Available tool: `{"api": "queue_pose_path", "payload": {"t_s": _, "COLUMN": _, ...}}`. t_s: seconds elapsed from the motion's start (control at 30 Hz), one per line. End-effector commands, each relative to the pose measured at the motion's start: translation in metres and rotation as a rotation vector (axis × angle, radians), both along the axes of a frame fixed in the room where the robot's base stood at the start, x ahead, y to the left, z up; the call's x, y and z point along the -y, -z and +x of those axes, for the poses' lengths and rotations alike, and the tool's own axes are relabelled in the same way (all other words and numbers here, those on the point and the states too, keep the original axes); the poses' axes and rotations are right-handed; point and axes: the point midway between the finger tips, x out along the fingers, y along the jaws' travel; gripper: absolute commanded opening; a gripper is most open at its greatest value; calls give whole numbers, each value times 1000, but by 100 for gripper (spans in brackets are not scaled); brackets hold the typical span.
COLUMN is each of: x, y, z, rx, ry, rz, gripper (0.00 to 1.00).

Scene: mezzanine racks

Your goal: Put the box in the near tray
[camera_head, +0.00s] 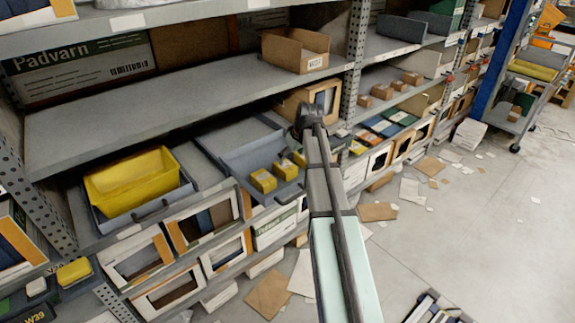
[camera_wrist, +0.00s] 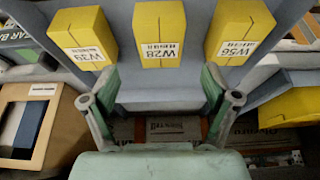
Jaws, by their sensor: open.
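Several yellow boxes are in view. In the head view small yellow boxes (camera_head: 263,181) sit in the grey-blue tray (camera_head: 240,160) beside my arm. Another tray (camera_head: 112,228), nearer on the left, holds a large yellow bin (camera_head: 130,182). My gripper (camera_wrist: 163,100) is open and empty, its fingers spread below the W28 box. My arm hides its fingers in the head view.
An open cardboard box (camera_head: 296,50) stands on the bare grey shelf (camera_head: 170,100) above the trays. A perforated rack post (camera_head: 355,60) rises beyond my arm. Windowed boxes (camera_head: 205,222) line the level below. Papers and cardboard (camera_head: 268,295) litter the floor at the right.

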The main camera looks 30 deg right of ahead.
Motion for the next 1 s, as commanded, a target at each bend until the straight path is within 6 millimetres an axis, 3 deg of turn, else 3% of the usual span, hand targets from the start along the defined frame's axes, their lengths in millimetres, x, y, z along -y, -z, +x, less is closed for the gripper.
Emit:
{"api": "queue_pose_path", "payload": {"t_s": 0.2, "x": 3, "y": -27, "z": -11, "rx": 2, "ry": 0, "rz": 0, "gripper": 87}}
{"api": "queue_pose_path", "payload": {"t_s": 0.33, "x": 3, "y": -35, "z": -14, "rx": 0, "ry": 0, "rz": 0, "gripper": 87}}
{"api": "queue_pose_path", "payload": {"t_s": 1.0, "x": 3, "y": -37, "z": -15, "rx": 0, "ry": 0, "rz": 0, "gripper": 87}}
